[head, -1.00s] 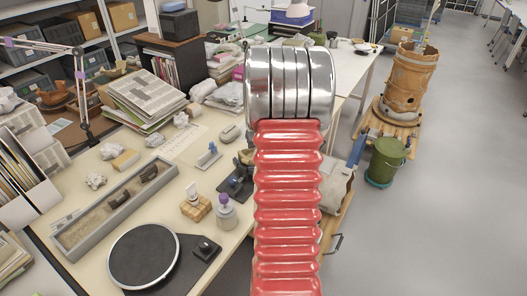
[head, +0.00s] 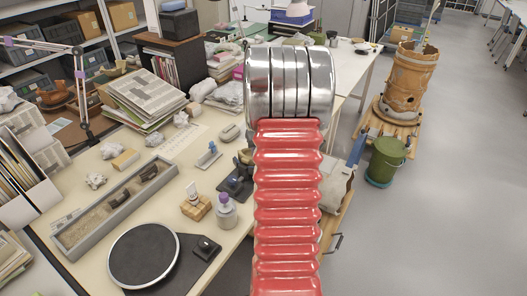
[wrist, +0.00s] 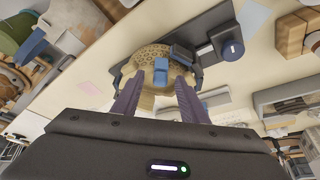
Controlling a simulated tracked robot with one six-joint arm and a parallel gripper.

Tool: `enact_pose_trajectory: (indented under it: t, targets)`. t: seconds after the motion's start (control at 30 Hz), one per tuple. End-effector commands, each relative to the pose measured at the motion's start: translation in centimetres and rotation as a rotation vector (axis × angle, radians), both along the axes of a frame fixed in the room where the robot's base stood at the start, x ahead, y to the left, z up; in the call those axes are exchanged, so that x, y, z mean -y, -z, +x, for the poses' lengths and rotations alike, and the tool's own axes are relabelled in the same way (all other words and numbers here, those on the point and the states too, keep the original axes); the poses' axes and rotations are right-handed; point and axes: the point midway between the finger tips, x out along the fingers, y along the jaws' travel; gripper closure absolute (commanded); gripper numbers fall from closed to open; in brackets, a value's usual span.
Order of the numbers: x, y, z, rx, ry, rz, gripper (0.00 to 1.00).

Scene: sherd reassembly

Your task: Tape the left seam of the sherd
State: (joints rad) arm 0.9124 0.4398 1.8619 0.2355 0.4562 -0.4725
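In the wrist view a tan, curved sherd with a honeycomb-like surface (wrist: 149,56) sits against a dark stand (wrist: 205,32). A small blue piece (wrist: 161,70) shows in front of it; I cannot tell whether it is on the sherd. My gripper (wrist: 158,80) is open, its two dark purple fingers apart on either side of the blue piece, with gaps showing. The left seam cannot be made out. In the head view my red arm hides the gripper; part of the dark stand (head: 234,188) shows beside it.
A spray-like bottle with a purple cap (head: 226,213) and a wooden block (head: 196,208) stand left of my arm. A black turntable (head: 143,256) and a sand tray (head: 75,236) lie further left. A small blue tool (head: 208,154) lies behind. Pale table shows between them.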

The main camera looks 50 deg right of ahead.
Motion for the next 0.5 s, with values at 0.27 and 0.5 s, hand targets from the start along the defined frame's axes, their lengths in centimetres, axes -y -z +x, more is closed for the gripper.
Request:
enact_pose_trajectory:
  t: [0.27,0.5]
  targets:
    - [-0.3,-1.3,-0.4,0.001,0.000,-0.002,0.60]
    - [-1.0,-4.3,-1.4,0.002,-0.001,-0.003,0.60]
